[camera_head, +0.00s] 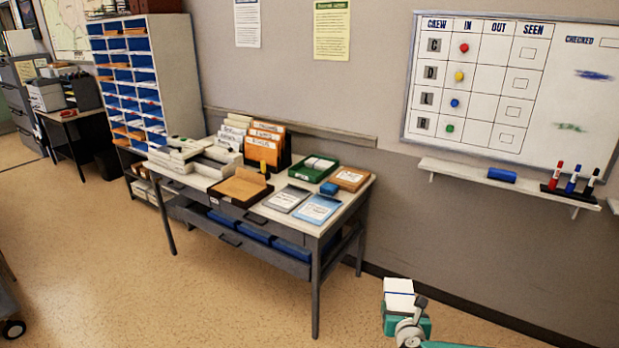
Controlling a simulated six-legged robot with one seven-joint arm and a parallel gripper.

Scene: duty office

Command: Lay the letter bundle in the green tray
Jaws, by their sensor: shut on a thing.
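The letter bundle (399,286) is a small white block with a thin dark blue band, low in the picture right of centre. My gripper (402,307), teal and grey, is shut on it and holds it up, clear of the table. The fingertips are partly hidden by the bundle and the wrist parts. The green tray (303,177) is on the worktable, toward its back right, up and left of my gripper. White items lie inside the tray.
The grey worktable (341,212) also bears a brown open box (240,188), an orange-brown tray (350,178), a blue-labelled sheet (317,209), a grey folder (287,199) and file folders. A marker shelf (470,173) juts from the wall. The floor before the table is clear.

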